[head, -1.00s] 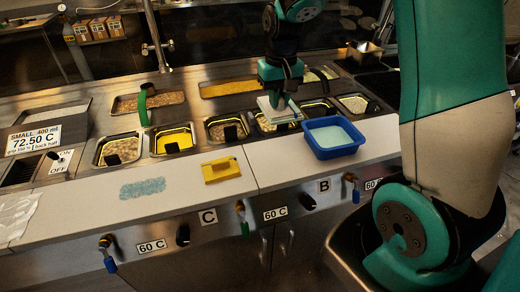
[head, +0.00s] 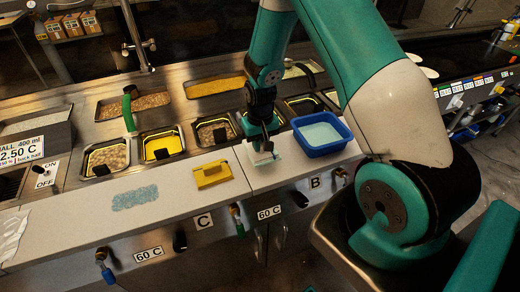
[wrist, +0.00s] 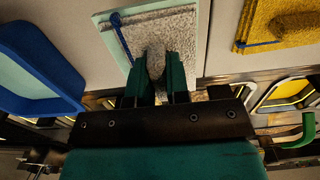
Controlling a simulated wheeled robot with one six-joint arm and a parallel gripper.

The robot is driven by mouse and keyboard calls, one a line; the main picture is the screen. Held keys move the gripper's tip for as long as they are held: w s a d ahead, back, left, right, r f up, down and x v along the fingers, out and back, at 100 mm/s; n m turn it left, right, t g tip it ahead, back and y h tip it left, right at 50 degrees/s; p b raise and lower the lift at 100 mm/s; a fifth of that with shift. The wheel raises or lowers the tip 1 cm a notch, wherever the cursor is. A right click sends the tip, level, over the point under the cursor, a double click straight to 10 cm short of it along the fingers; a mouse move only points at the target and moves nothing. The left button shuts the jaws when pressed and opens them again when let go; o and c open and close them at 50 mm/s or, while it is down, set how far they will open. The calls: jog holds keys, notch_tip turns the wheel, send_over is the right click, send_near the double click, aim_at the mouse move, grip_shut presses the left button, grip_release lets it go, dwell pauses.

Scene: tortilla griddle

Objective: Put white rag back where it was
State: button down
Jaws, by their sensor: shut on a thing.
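The white rag (wrist: 180,28) is a speckled white-grey folded pad with a blue loop at its corner. My gripper (wrist: 158,72) is shut on its raised middle ridge in the wrist view. The rag is over a pale mint mat (wrist: 112,40), whose edge shows along its left side; I cannot tell whether it touches the mat. In the head view my gripper (head: 263,146) points down at the counter's front ledge. The rag (head: 266,157) shows just below the fingers, left of a blue tub.
The blue tub (head: 298,148) stands close right of my gripper. A yellow folded rag (head: 212,174) and a light-blue textured patch (head: 135,194) lie to the left. Crumpled white material (head: 10,236) is at the far left. Food wells (head: 214,130) line the back.

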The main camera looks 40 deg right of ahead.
jog(key=shift+f+p, duration=0.4)
jog(key=shift+f, duration=1.5)
jog(key=shift+f, duration=0.2)
jog(key=c, duration=1.1)
grip_release()
jog(key=shift+r, duration=0.15)
